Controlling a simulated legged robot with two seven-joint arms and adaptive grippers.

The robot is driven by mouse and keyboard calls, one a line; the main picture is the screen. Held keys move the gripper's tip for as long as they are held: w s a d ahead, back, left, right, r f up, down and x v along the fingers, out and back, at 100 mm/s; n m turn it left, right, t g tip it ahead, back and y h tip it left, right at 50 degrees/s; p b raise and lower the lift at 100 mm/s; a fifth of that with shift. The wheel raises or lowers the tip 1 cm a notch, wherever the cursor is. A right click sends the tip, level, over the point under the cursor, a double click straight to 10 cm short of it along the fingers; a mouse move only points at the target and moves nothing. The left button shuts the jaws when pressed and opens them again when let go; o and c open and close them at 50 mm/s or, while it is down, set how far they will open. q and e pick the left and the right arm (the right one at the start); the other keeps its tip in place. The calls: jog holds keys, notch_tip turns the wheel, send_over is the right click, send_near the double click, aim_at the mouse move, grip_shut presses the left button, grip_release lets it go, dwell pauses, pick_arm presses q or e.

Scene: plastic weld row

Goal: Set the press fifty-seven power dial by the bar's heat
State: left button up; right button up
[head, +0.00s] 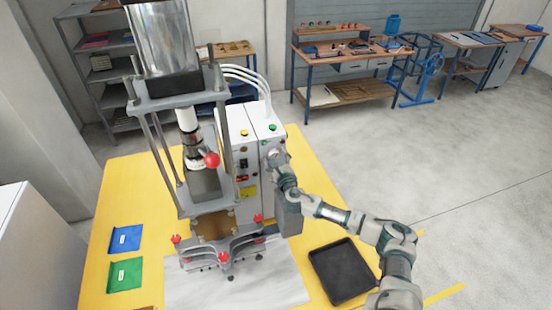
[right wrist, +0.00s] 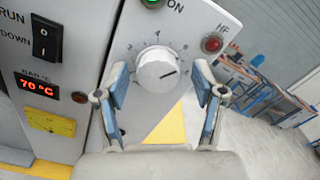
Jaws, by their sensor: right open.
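The power dial (right wrist: 157,68) is a round white knob on the press's grey control panel, centred in the right wrist view. In the head view my right gripper (head: 277,158) is at the panel and hides the dial. The bar temperature display (right wrist: 40,86) reads 70 °C in red. My left gripper is not in view.
The press (head: 190,140) stands on a yellow table (head: 120,190). Near the dial are a red HF lamp (right wrist: 212,43), a green ON button (right wrist: 152,3) and a black rocker switch (right wrist: 45,38). A black tray (head: 341,271) lies front right. Blue (head: 125,239) and green (head: 124,275) trays lie left.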

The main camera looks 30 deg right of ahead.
jog(key=shift+s, duration=0.1)
jog(key=v, duration=1.1)
jog(key=shift+s+f, duration=0.15)
jog(key=shift+s, duration=0.2)
